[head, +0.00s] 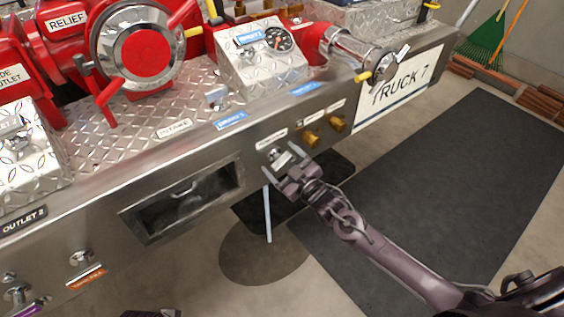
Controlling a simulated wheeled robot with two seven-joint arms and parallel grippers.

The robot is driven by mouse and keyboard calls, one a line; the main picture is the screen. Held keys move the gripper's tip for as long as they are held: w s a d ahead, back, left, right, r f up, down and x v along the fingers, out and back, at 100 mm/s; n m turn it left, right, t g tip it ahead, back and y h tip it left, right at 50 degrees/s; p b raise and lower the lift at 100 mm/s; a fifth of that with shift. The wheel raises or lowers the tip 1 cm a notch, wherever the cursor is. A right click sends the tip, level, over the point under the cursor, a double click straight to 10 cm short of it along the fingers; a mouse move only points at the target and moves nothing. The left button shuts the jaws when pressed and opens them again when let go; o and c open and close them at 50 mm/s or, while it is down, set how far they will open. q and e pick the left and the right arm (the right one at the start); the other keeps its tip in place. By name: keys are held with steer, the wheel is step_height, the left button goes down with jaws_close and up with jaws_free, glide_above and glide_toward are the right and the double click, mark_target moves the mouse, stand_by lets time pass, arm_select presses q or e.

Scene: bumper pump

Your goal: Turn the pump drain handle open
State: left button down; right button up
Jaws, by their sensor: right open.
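The front panel of the truck bumper (215,152) is bare metal. A small metal handle (281,159) sticks out of it under a pale label (271,139) too small to read. I take it for the pump drain handle. My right gripper (282,166) is open at this handle, with one finger on each side. The handle lies between the fingers, and I cannot tell whether they touch it. The gripper partly hides it. A dark piece at the bottom edge seems to be my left gripper (151,313), mostly cut off.
Two brass knobs (324,130) sit just right of the handle. An open recess (184,200) is to its left. Red valves (139,45) and a gauge box (262,58) stand on top. A dark mat (440,190) covers open floor at right.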

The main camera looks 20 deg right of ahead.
steer(key=c, duration=1)
